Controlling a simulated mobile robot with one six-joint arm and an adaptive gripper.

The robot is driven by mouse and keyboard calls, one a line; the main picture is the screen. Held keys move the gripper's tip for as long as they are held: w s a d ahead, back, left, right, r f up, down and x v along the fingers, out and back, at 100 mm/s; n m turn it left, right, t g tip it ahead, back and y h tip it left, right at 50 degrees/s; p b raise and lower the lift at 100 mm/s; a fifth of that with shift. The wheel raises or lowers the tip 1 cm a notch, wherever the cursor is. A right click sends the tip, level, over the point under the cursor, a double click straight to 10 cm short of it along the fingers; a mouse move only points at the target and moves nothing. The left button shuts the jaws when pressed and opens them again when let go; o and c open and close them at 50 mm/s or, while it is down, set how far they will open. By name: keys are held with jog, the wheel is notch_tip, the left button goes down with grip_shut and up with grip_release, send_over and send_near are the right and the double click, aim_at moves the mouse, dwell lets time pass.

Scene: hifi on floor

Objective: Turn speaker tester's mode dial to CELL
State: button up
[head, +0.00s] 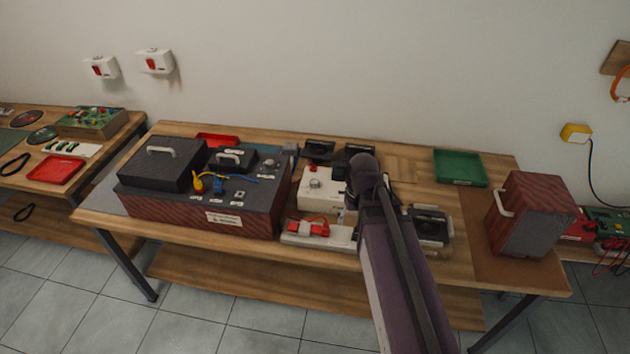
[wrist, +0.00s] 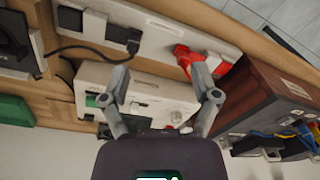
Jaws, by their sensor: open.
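The speaker tester appears to be the white box (head: 311,200) in the middle of the table in the head view, with a round silver dial (head: 315,183) and a red part on top. In the wrist view the white box (wrist: 152,88) lies beyond my gripper (wrist: 159,80), turned about upside down. My gripper is open, its two fingers spread with nothing between them; they overlap the box in the picture. Whether they touch it I cannot tell. Dial lettering and its setting are too small to read. In the head view my arm hides part of the area right of the box.
A power strip (head: 330,238) with a red plug (head: 308,228) lies in front. A green tray (head: 460,168) and another red cabinet (head: 530,215) are at the right. Some tabletop shows between them.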

aim_at(315, 182)
jog(key=w+a+r+n+t+y+p, duration=0.1)
jog(key=w+n, duration=0.4)
jog(key=w, duration=0.6)
jog(key=w+a+r+n+t+y+p, duration=0.1)
jog(key=w+n, duration=0.4)
jog(key=w, duration=0.7)
jog(key=shift+a+r+y, duration=0.65)
jog(key=shift+r+y, duration=0.05)
jog(key=shift+r, duration=0.1)
jog(key=shift+f, duration=0.15)
jog(key=b+x, duration=1.2)
jog(key=x, duration=0.1)
jog(key=shift+a+f+b, duration=0.1)
jog(key=shift+f+b, duration=0.15)
jog(key=shift+b, duration=0.1)
jog(key=shift+c, duration=0.2)
grip_shut()
